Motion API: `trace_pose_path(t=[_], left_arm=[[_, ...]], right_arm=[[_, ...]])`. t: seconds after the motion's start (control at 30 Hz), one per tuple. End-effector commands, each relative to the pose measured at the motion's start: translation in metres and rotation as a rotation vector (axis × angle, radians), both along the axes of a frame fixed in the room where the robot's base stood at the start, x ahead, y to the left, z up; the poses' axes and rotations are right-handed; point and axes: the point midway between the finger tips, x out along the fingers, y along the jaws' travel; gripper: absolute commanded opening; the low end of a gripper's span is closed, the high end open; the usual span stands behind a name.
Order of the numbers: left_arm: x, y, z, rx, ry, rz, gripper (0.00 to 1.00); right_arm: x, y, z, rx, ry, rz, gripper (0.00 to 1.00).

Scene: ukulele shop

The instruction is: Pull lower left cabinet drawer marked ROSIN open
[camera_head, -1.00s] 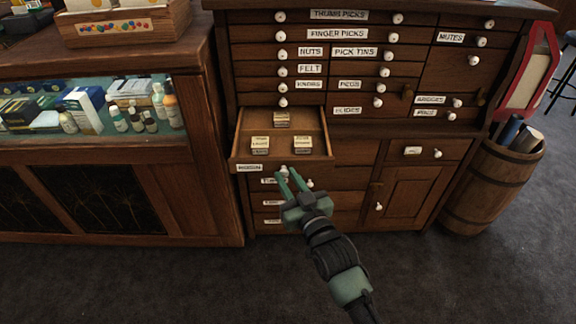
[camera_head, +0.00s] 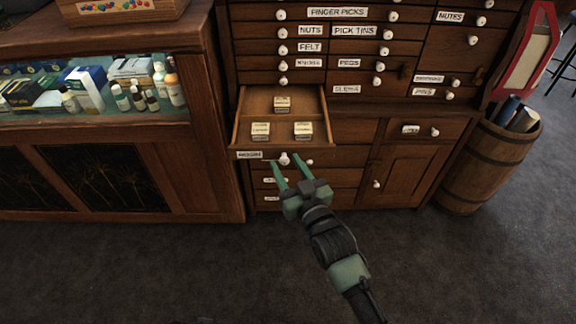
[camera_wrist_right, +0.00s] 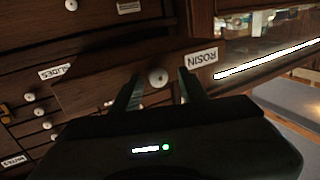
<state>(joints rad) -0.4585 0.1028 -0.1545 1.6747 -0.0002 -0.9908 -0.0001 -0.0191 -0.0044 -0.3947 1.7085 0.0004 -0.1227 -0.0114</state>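The ROSIN drawer (camera_head: 345,156) stands pulled out at the lower left of the dark wood cabinet. Several small labelled boxes sit inside it. Its ROSIN label (camera_head: 250,155) is on the left of the front and also shows in the right wrist view (camera_wrist_right: 202,58). Its white knob (camera_head: 284,158) is near the middle of the front. My right gripper (camera_head: 284,160) is open, with its green fingers spread either side of the knob. In the right wrist view the knob (camera_wrist_right: 158,77) sits in the gap between the dark fingers, with space beside it. My left gripper is out of view.
A glass display counter (camera_head: 110,165) with bottles and boxes stands left of the cabinet. A wooden barrel (camera_head: 487,170) stands on the right. Other knobbed drawers lie above and below the open one. The dark floor in front is clear.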

Motion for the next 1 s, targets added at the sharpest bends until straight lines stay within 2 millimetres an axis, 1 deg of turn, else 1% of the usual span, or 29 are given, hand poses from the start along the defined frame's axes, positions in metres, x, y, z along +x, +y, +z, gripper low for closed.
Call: trace_pose_path(t=[0.27,0.37,0.47,0.6,0.7,0.83,1.0], left_arm=[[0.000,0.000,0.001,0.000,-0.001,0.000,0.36],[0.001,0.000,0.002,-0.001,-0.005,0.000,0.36],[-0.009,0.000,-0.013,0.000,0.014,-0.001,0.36],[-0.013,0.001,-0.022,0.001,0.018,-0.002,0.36],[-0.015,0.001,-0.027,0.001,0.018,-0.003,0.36],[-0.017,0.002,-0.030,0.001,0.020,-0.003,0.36],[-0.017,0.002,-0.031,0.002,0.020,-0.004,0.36]], right_arm=[[-0.002,-0.002,0.001,0.000,0.000,-0.002,0.43],[-0.012,-0.006,0.000,-0.001,0.002,-0.002,0.43],[-0.029,-0.013,0.001,-0.001,0.002,-0.001,0.43],[-0.051,-0.022,0.000,-0.001,0.003,0.000,0.43],[-0.063,-0.026,0.000,-0.001,0.002,-0.001,0.43],[-0.071,-0.030,0.000,0.000,0.001,-0.001,0.43],[-0.072,-0.030,0.000,0.000,0.000,0.000,0.43]])
